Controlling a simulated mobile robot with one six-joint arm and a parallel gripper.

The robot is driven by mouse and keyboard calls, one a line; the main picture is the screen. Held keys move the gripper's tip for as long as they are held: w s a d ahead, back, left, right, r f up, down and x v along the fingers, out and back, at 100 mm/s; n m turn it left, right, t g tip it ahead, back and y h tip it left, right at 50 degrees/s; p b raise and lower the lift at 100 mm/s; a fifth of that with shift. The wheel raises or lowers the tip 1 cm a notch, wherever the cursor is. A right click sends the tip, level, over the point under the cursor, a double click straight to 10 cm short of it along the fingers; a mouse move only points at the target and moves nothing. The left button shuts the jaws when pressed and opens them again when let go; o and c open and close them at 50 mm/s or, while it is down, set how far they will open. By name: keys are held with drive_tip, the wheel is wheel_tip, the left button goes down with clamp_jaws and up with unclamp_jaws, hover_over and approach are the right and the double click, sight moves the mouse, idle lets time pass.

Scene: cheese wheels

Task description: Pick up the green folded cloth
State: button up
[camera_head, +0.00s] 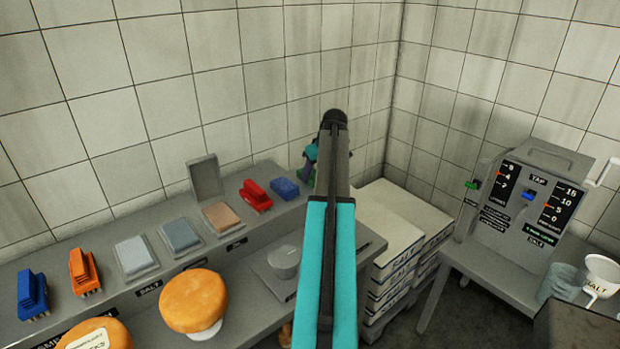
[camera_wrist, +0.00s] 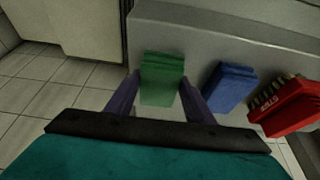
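The green folded cloth (camera_wrist: 162,80) lies between the two purple fingers of my gripper (camera_wrist: 160,76) in the wrist view. The fingertips are close to its left and right edges; I cannot tell whether they press on it. In the head view a small green part of the cloth (camera_head: 303,175) shows beside my gripper (camera_head: 311,152), at the far end of the grey shelf (camera_head: 222,252). My own teal and black arm hides much of that spot.
Stacked salt bags (camera_head: 397,235) stand beyond the shelf's end. Orange cheese wheels (camera_head: 193,300) sit in front. A tiled wall (camera_head: 240,75) is close behind.

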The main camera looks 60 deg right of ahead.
sight(314, 175)
drive_tip(key=shift+c, duration=0.8)
drive_tip(key=shift+r, duration=0.1)
drive_tip(key=shift+r+b, duration=0.8)
drive_tip(key=shift+r, duration=0.7)
drive_tip(key=shift+s+a+r, duration=0.1)
drive_tip(key=shift+s+a, duration=0.1)
drive_tip(key=s+a+r+b, duration=0.1)
drive_tip(key=s+a+b, duration=0.3)
drive_tip(key=s+a, duration=0.6)
drive_tip(key=shift+s+a+r, duration=0.15)
drive_tip(key=shift+a+r, duration=0.15)
drive_tip(key=shift+a, duration=0.45)
